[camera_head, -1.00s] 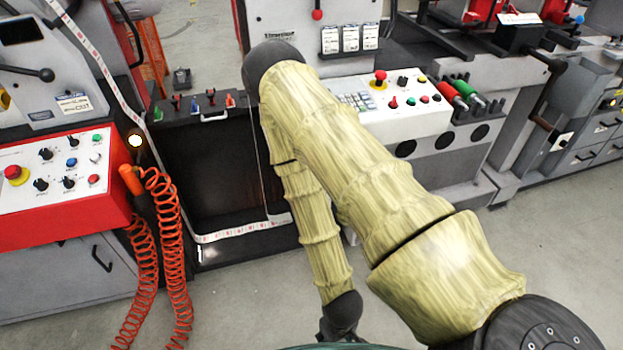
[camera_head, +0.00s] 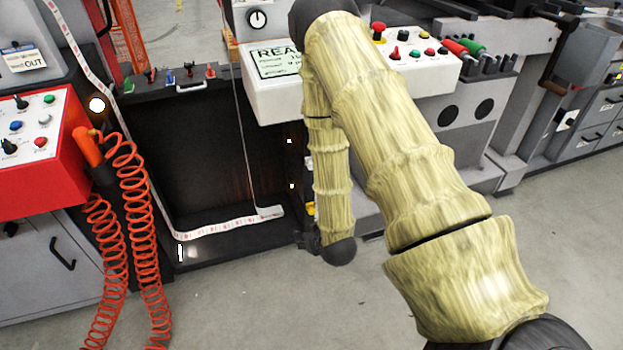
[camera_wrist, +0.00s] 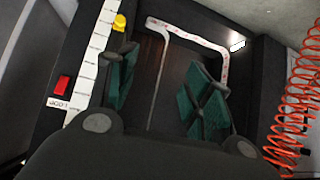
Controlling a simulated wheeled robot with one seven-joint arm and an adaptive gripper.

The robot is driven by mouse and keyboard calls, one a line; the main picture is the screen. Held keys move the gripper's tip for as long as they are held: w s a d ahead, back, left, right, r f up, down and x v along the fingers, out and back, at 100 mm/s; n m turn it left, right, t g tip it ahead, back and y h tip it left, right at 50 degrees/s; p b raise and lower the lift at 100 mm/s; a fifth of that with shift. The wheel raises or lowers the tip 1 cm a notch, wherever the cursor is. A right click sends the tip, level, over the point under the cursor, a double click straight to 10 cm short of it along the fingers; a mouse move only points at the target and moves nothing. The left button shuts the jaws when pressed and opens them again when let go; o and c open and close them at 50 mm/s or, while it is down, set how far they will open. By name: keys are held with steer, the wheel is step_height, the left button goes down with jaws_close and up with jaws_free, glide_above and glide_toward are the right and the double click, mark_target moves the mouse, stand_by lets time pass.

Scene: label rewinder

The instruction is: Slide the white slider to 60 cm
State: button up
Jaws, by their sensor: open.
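My gripper (camera_wrist: 162,92) is open in the wrist view, with its two green-padded fingers apart and nothing between them. In the head view my gripper (camera_head: 309,241) is small and dark, close to the front of the machine. A white scale strip (camera_wrist: 92,62) with tick marks runs beside the left finger in the wrist view. A yellow knob (camera_wrist: 119,22) is at its far end and a red block (camera_wrist: 62,86) lies beside its near end. I cannot clearly pick out the white slider; the finger may hide part of the strip.
A white label web (camera_head: 215,228) runs along the dark bay (camera_head: 190,150). Orange coiled hoses (camera_head: 130,240) hang left of it, next to a red control box (camera_head: 35,150). A white control panel (camera_head: 420,75) is behind my arm. The floor in front is clear.

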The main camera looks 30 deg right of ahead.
steer(key=w+d+r+t+h+b, duration=0.1)
steer(key=w+d+t+b, duration=0.1)
steer(key=w+d+b, duration=0.3)
steer(key=w+d+r+t+h+b, duration=0.1)
steer(key=w+d+t+b, duration=0.2)
steer(key=w+d+b, duration=0.3)
steer(key=w+d+r+m+t+h+b, duration=0.1)
steer(key=w+d+t+b, duration=0.1)
steer(key=w+d+b, duration=0.3)
steer(key=shift+w+d+r+t+b, duration=0.15)
steer(key=shift+w+b, duration=0.9)
steer(key=shift+w, duration=0.9)
steer(key=shift+w+d+f+t+b, duration=0.15)
steer(key=shift+w+b, duration=0.9)
steer(key=shift+w, duration=0.9)
steer(key=shift+r, duration=0.1)
steer(key=shift+c, duration=0.2)
jaws_close()
